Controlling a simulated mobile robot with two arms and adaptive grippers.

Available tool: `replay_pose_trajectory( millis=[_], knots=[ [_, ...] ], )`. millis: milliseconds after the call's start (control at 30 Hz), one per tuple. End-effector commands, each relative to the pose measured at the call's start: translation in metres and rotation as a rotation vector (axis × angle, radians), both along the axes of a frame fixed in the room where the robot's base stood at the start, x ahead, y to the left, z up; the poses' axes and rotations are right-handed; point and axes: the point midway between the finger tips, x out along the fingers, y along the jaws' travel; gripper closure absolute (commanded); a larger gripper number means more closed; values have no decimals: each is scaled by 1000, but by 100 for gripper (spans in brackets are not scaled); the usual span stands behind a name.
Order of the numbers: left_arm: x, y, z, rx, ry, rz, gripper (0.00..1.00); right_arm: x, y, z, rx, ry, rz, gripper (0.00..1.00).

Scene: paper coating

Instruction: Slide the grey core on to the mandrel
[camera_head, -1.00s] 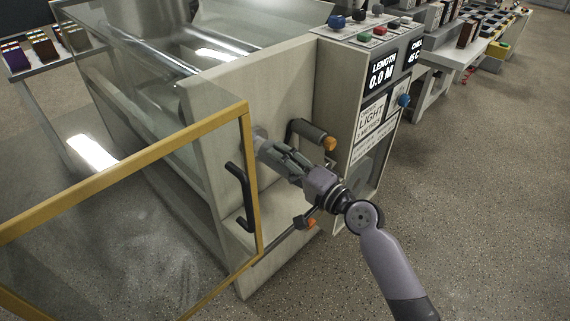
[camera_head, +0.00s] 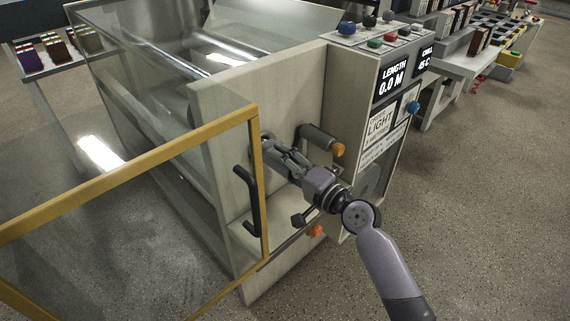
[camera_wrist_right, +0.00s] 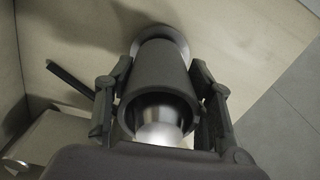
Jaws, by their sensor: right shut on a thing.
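The grey core (camera_wrist_right: 158,78) is a hollow tube in the right wrist view. It is around the metal mandrel (camera_wrist_right: 160,133), whose rounded shiny end shows in the core's near opening. A pale metal collar (camera_wrist_right: 170,36) shows at the core's far end, close to the machine wall. My right gripper (camera_wrist_right: 158,92) is shut on the core, one finger on each side. My left gripper is not in view.
A roller with an orange end (camera_head: 320,140) sticks out just right of the gripper. A yellow-framed clear door (camera_head: 262,190) with a black handle (camera_head: 246,196) stands open at left. The control cabinet (camera_head: 365,110) is at right. Floor is clear at front right.

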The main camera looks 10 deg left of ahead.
Motion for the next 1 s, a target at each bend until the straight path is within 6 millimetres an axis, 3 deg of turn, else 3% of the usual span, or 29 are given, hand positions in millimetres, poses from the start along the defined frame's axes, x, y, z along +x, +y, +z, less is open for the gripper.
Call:
replay_pose_trajectory(
  millis=[400,433,767,1000],
  knots=[
    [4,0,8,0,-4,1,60,6,9,1,1,0,1,77],
    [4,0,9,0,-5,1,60,6,9,1,1,-1,0,50],
    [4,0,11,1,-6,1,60,6,9,0,0,0,0,29],
    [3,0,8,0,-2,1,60,6,8,0,0,0,1,28]
  ],
)
